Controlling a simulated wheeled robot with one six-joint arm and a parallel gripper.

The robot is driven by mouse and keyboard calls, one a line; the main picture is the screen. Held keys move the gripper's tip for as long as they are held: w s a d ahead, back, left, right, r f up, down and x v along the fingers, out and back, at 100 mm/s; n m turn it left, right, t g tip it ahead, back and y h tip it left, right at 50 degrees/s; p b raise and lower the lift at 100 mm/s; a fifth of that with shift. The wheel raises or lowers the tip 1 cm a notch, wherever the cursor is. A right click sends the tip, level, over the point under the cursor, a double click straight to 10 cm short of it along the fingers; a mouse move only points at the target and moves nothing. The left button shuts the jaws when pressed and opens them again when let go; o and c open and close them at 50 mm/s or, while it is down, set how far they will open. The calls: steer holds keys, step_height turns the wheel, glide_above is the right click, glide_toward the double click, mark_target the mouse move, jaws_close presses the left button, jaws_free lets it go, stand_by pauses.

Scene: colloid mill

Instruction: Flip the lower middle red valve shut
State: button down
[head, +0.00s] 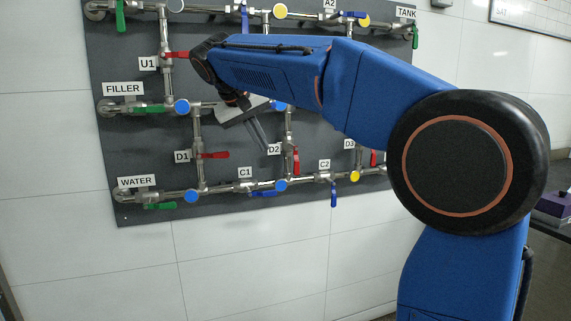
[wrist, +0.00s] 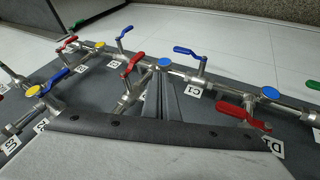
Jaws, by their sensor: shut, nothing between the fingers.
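The lower middle red valve D2 (head: 296,160) has its red handle hanging down along its vertical pipe, by the D2 label (head: 274,149). The same red handle also shows in the wrist view (wrist: 133,63), just left of my fingers, with a gap between. My gripper (head: 262,146) is in front of the panel, its fingers angled down and to the right, with the tips close to the D2 label and left of the handle. The fingers (wrist: 164,85) are together and hold nothing. Whether they touch the panel or label I cannot tell.
Red valve D1 (head: 213,155) has its handle sideways, left of my gripper. Red valve D3 (head: 373,158) is partly hidden by my arm. Blue valve C1 (head: 263,194) and blue valve C2 (head: 334,195) are on the bottom pipe. The panel (head: 150,205) is crowded with pipes.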

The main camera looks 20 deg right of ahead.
mark_target(297, 168)
steer(key=w+d+f, duration=0.3)
steer(key=d+f, duration=0.5)
steer(key=shift+w+d+f, duration=0.15)
steer(key=shift+d, duration=0.25)
